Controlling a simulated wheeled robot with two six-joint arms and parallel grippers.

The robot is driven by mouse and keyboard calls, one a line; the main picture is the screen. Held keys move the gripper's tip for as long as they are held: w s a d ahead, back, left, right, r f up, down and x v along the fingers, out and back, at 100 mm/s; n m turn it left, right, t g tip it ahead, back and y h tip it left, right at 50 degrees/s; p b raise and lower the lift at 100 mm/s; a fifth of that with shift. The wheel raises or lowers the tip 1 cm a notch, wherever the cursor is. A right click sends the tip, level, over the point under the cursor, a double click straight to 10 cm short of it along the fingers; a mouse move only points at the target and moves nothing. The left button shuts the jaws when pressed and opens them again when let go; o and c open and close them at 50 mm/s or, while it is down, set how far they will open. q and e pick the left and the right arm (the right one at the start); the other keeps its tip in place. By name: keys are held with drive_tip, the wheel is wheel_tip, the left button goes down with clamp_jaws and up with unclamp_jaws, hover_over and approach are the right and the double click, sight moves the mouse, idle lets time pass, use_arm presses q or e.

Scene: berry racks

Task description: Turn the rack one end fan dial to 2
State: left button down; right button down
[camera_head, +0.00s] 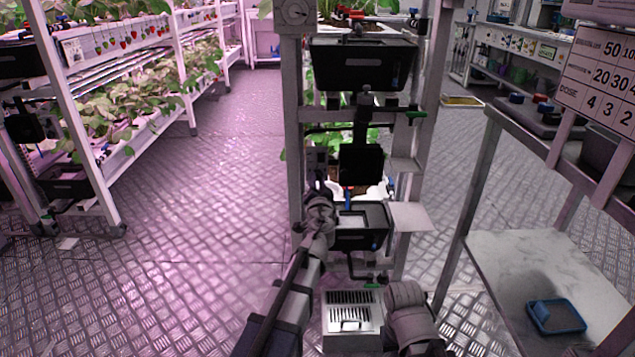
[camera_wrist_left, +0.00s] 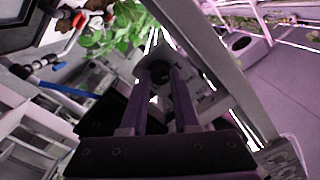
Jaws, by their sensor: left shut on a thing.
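My left gripper (camera_head: 318,168) is at the left post of the rack (camera_head: 293,120) straight ahead. In the left wrist view its two fingers (camera_wrist_left: 162,85) close around a dark round knob (camera_wrist_left: 158,71) on a pale round base. The knob appears to be the fan dial; in the head view it is hidden by the gripper and wrist. Its pointer and numbers cannot be read. My right arm shows low in the head view, but its gripper does not.
Black bins (camera_head: 362,65) and a small pale side shelf (camera_head: 410,216) are on the rack. A plant rack (camera_head: 110,165) stands left, a table (camera_head: 545,262) right. Metal floor between is clear.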

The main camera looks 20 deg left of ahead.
use_arm(q)
drive_tip(key=shift+m, duration=0.3)
drive_tip(key=m, duration=1.1)
drive_tip(key=shift+b, duration=0.3)
drive_tip(key=shift+m, duration=0.3)
drive_tip(key=c, duration=0.7)
unclamp_jaws()
drive_tip(key=shift+o, duration=0.2)
drive_tip(key=v, duration=0.7)
drive_tip(key=shift+s, duration=0.35)
